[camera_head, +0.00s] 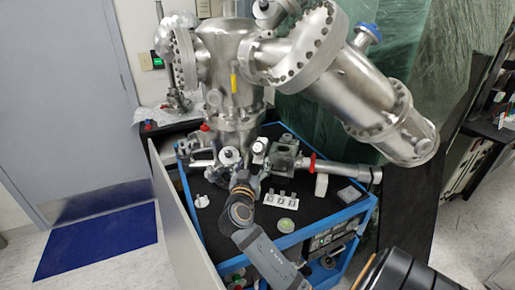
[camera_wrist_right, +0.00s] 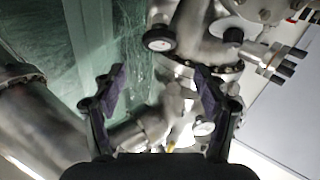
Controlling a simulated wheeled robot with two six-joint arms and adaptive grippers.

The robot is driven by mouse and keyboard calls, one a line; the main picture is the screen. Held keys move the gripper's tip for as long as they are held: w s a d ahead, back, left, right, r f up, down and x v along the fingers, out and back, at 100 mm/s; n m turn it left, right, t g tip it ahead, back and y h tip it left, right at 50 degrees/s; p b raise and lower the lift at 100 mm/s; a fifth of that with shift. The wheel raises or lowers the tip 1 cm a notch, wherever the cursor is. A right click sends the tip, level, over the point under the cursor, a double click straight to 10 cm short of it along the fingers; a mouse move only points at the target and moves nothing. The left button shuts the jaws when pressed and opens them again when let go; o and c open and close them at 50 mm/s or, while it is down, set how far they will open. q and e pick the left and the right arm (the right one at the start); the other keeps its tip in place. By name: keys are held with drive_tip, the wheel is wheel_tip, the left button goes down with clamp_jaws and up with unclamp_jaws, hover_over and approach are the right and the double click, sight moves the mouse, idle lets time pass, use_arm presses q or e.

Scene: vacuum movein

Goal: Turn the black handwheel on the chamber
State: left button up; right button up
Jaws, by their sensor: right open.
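The steel chamber (camera_head: 230,75) stands on a blue-framed cart in the head view, with several flanges, pipes and small round fittings. In the right wrist view, a black-rimmed round wheel (camera_wrist_right: 159,38) with a pale centre sits on the metalwork beyond the fingertips; it looks like the black handwheel. My right gripper (camera_head: 245,175) is at the front of the chamber's lower fittings, partly hidden by its own wrist. In the wrist view its two fingers (camera_wrist_right: 160,72) are spread, with nothing held between them. The wheel appears apart from both fingers. My left gripper is not visible.
The black cart top (camera_head: 320,208) carries a white block strip (camera_head: 279,199) and a green-topped round piece (camera_head: 288,223). A long angled steel cylinder (camera_head: 365,90) overhangs the right side. Green wrapped sheeting stands behind. A blue mat (camera_head: 95,243) lies on open floor at left.

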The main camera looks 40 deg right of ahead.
sight(258, 147)
drive_tip(key=p+x, duration=0.2)
drive_tip(key=x, duration=0.7)
drive_tip(key=shift+s+p, duration=0.1)
drive_tip(key=shift+p, duration=0.2)
drive_tip(key=shift+x, duration=0.75)
drive_tip(key=c, duration=1.2)
drive_tip(key=shift+o, duration=0.2)
